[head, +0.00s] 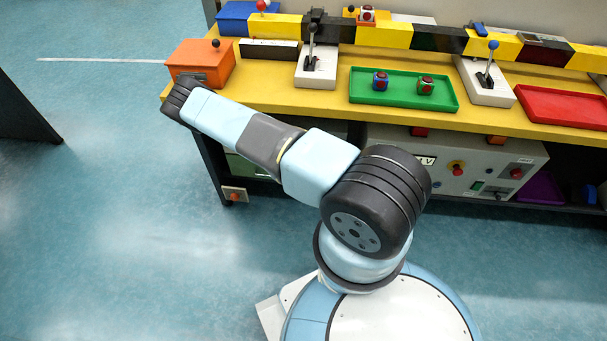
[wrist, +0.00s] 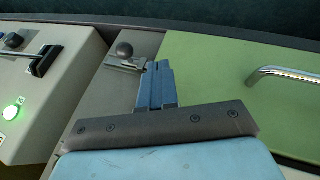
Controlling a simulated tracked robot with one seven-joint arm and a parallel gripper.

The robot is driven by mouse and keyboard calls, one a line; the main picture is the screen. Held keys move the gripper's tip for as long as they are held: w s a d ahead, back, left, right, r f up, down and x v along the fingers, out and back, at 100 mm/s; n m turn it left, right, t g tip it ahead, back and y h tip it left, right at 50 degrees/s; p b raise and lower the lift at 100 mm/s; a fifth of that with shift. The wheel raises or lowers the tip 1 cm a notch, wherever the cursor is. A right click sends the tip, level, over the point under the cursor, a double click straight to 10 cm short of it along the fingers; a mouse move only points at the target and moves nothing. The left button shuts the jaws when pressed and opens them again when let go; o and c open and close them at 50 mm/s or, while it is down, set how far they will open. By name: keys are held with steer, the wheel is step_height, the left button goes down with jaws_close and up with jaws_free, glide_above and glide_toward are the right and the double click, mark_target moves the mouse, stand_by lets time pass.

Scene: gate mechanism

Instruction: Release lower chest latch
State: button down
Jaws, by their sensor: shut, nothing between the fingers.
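The latch (wrist: 124,52) in the wrist view is a dark round knob on a small metal piece, left of the edge of a green panel (wrist: 235,75). The panel has a silver bar handle (wrist: 285,74). My gripper (wrist: 158,66) has its blue fingers together and empty. Their tips appear just right of the latch's metal piece; I cannot tell whether they touch. In the head view, a green front (head: 248,165) shows under the left end of the yellow table, partly hidden by my arm. My gripper is hidden there.
In the wrist view, a pale box (wrist: 40,80) with a black lever and a lit green lamp stands at left. In the head view, the yellow table (head: 300,110) carries an orange box (head: 200,60), lever units and trays. Open floor lies left.

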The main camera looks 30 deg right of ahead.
steer(key=shift+s+d+f, duration=0.2)
steer(key=shift+d+f, duration=0.25)
steer(key=shift+d, duration=0.4)
steer(key=shift+s+d+f, duration=0.15)
steer(key=shift+d+f, duration=0.35)
steer(key=shift+d, duration=0.3)
steer(key=shift+s+d+f, duration=0.2)
steer(key=shift+d+f, duration=0.25)
steer(key=shift+d, duration=0.4)
